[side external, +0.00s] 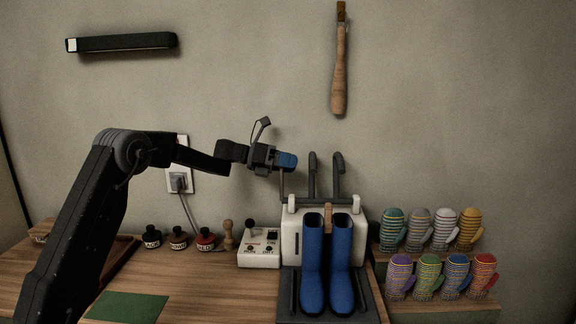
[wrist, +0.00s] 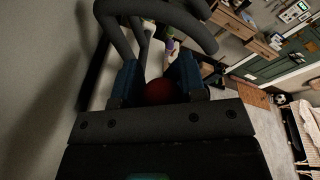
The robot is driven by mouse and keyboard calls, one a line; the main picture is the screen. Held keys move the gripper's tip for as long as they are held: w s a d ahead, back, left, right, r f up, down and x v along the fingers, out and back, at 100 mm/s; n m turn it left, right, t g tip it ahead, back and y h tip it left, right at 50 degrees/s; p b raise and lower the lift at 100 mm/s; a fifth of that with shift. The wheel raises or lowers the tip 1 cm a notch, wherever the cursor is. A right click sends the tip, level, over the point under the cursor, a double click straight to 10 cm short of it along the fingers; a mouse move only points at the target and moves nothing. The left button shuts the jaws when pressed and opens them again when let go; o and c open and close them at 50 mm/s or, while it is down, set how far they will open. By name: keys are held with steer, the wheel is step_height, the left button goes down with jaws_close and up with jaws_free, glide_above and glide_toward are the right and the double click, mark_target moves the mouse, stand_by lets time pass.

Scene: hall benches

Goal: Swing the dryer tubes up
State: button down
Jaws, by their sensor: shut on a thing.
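The boot dryer (side external: 289,237) is a white unit with a dark base, standing against the wall. Its two dark tubes (side external: 338,176) rise upright above it from a crossbar, their top ends curved. In the wrist view the tubes (wrist: 186,13) arch close beyond the fingers. A thin lever rod (side external: 282,187) stands up at the dryer's left side. My gripper (side external: 287,160) has its blue fingers at the rod's top. In the wrist view they are shut on a dark red ball knob (wrist: 160,91). The fingers hide the knob in the side view.
Two blue boots (side external: 312,265) stand on the dryer's base. To its left are a switch box (side external: 259,250), a wooden stamp (side external: 228,236) and several dark bottles (side external: 178,238). Striped mittens (side external: 428,277) stand on a rack at right. A brush (side external: 339,70) hangs above.

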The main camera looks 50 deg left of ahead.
steer(key=shift+f, duration=0.3)
steer(key=c, duration=1)
jaws_free()
steer(key=shift+c, duration=0.2)
steer(key=o, duration=0.3)
steer(key=shift+r, duration=0.2)
steer(key=v, duration=1.3)
steer(key=shift+s+a+r, duration=0.15)
steer(key=shift+s+a, duration=0.1)
steer(key=shift+a, duration=0.1)
